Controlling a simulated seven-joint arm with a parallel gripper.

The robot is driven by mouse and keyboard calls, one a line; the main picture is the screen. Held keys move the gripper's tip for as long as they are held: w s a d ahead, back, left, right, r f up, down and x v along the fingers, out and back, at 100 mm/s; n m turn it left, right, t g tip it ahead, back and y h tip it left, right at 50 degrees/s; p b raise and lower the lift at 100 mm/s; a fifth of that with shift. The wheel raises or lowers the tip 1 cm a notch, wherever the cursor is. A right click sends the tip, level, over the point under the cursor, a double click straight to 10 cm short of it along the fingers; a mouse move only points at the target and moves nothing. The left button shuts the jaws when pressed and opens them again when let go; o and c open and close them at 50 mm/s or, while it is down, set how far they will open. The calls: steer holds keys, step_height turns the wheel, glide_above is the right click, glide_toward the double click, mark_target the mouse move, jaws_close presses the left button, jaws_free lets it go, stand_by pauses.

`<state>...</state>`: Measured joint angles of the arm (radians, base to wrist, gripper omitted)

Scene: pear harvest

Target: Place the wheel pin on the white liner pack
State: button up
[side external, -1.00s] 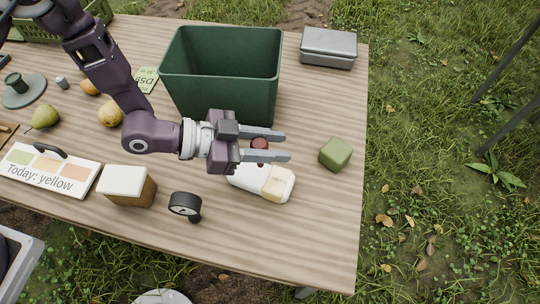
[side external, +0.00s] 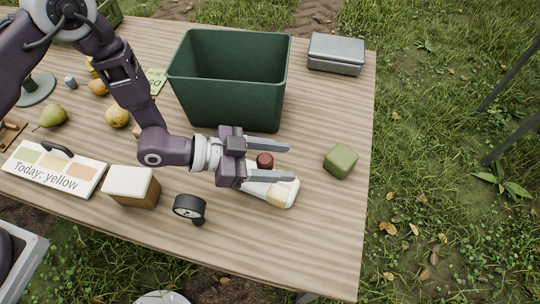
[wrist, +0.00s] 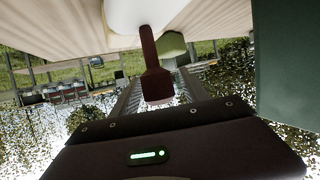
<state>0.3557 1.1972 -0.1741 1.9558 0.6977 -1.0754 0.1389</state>
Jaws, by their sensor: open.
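The wheel pin (side external: 265,160) is dark red-brown with a wide head. In the wrist view the pin (wrist: 150,50) sits between my fingers with its narrow end against the white liner pack (wrist: 135,14). It appears to stand upright on the pack. The white liner pack (side external: 257,188), with a pale yellow band, lies on the table below my gripper. My gripper (side external: 291,162) is open, with one finger on each side of the pin and a gap visible between them. The pin's lower part is hidden by the near finger in the side view.
A deep green bin (side external: 232,107) stands just behind my gripper. A green block (side external: 341,161) lies to the right. A black gauge (side external: 189,207), a white-topped brown block (side external: 131,186) and a "Today: yellow" sign (side external: 52,167) are at the front left. A grey tin (side external: 336,54) is at the back right.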

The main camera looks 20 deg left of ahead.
steer(key=shift+s+a+r, duration=0.1)
steer(key=shift+a+r, duration=0.15)
steer(key=v, duration=1.1)
steer(key=shift+a+r, duration=0.2)
